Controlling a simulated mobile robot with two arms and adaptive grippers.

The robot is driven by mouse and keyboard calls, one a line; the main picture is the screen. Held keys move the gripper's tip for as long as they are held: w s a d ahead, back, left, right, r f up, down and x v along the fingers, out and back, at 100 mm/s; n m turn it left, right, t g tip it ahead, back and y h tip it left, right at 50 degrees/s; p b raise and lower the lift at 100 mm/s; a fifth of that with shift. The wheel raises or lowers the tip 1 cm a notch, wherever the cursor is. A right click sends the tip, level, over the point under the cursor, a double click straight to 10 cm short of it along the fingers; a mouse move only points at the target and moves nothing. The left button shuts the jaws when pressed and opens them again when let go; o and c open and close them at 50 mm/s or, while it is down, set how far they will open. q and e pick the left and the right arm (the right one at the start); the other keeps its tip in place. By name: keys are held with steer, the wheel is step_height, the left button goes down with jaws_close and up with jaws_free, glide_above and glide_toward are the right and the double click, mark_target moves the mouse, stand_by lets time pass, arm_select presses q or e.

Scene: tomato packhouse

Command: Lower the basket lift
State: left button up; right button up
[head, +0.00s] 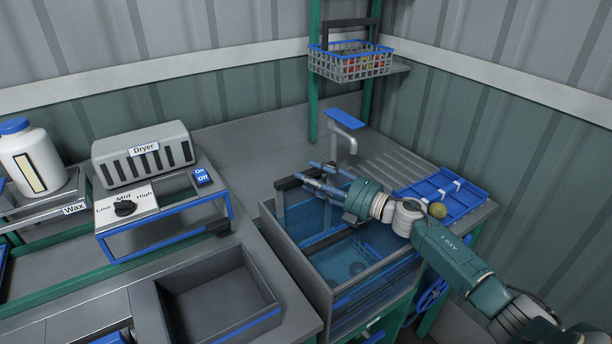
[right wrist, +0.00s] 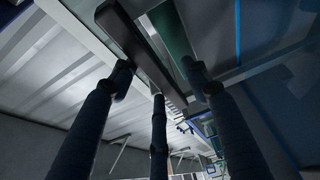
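My right gripper (head: 322,181) reaches over the water tank (head: 280,240) from the right, its fingers pointing left. A dark bar (head: 290,183), which looks like part of the basket lift, stands at the tank's back left by the fingertips. In the right wrist view, the spread fingers of the gripper (right wrist: 158,78) lie on either side of a dark bar (right wrist: 142,52). The gripper looks open; I cannot tell whether it touches the bar. A blue frame shows low in the water, partly hidden by my arm. My left gripper is out of view.
A wire basket (head: 350,74) with red and yellow tomatoes stands on a back shelf. A tap (head: 344,135) rises behind the tank. The dryer (head: 143,153) stands left.

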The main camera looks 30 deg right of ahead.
steer(key=v, duration=0.5)
steer(key=shift+s+d, duration=0.25)
steer(key=shift+d, duration=0.1)
